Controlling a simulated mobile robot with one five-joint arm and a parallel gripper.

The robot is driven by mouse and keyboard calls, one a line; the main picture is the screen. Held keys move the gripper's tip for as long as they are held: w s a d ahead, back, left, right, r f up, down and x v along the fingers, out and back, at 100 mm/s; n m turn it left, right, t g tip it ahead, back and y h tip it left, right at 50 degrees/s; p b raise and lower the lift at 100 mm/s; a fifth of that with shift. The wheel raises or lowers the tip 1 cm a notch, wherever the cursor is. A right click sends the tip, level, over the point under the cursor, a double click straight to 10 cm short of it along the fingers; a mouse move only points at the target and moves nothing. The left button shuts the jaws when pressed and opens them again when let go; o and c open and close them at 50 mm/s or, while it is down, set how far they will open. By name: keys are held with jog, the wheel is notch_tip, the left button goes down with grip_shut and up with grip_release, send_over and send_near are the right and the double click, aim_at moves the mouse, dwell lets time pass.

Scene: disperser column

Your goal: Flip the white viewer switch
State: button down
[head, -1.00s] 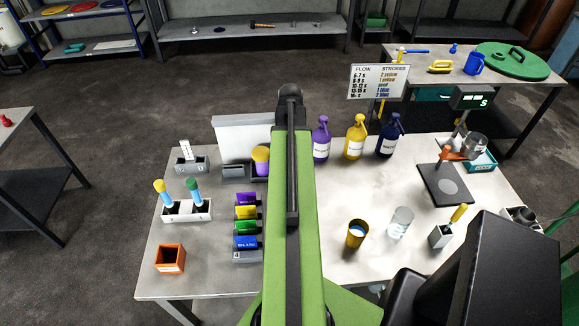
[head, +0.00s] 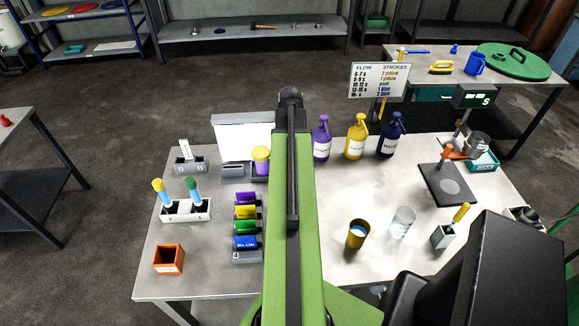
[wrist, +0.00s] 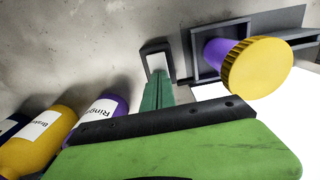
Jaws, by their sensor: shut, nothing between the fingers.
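The white viewer panel (head: 243,132) stands upright at the back of the table, just left of my arm in the head view. Part of its bright white face shows at the right of the wrist view (wrist: 300,112). I cannot make out its switch for certain in either view.
The jar sits in a grey tray (wrist: 205,60). Purple (head: 321,143), yellow (head: 355,140) and dark blue (head: 391,139) bottles stand right of my arm. A small grey box with a white upright piece (head: 187,158) is left of the panel. Coloured blocks (head: 246,228) lie nearer.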

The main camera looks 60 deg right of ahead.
jog(key=shift+r, duration=0.1)
notch_tip(320, 180, up, 7)
jog(key=p, duration=0.7)
